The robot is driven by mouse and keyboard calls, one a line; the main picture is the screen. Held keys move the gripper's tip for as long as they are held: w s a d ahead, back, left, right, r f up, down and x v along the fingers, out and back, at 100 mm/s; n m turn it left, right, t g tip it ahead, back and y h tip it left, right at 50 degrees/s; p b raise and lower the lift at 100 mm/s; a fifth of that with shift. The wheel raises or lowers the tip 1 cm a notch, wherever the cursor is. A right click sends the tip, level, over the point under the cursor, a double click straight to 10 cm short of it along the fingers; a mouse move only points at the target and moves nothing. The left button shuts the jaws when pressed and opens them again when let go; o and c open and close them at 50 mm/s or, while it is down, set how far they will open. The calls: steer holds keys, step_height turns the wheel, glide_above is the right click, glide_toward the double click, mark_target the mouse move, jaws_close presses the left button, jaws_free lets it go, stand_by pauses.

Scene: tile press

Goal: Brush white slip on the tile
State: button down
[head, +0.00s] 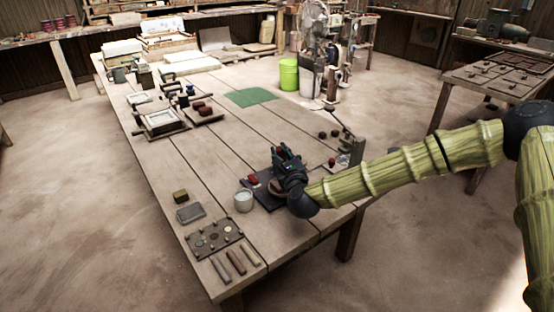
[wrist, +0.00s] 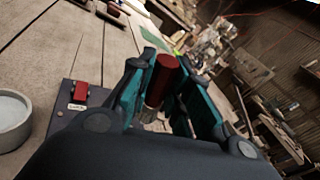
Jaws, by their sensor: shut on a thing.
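My gripper (head: 282,170) is low over the near right part of the long wooden table. In the wrist view its teal fingers are closed around a dark red handle (wrist: 163,70) with a copper-coloured band (wrist: 155,92), which looks like a brush; its lower end is mostly hidden. Below my gripper lies a dark board (head: 266,197). A brownish piece (head: 276,186) shows there, partly covered by my gripper; I cannot tell if it is the tile. A pale cup (head: 243,200) stands left of the board, and also shows in the wrist view (wrist: 12,118).
A red piece (wrist: 81,90) with a small label sits on the board. A dark tray of discs (head: 213,238), several clay bars (head: 236,260), a grey block (head: 190,212) and an olive block (head: 180,196) lie left. A green mat (head: 250,97) lies further back. The table's middle is clear.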

steer(key=shift+w+d, duration=0.25)
steer(key=shift+b, duration=0.35)
steer(key=shift+r, duration=0.1)
steer(key=s+a+b, duration=0.1)
steer(key=s+a, duration=0.3)
steer(key=a, duration=0.1)
steer(key=shift+r, duration=0.25)
stand_by(0.3)
step_height(320, 180, up, 6)
steer(key=p, duration=0.2)
stand_by(0.7)
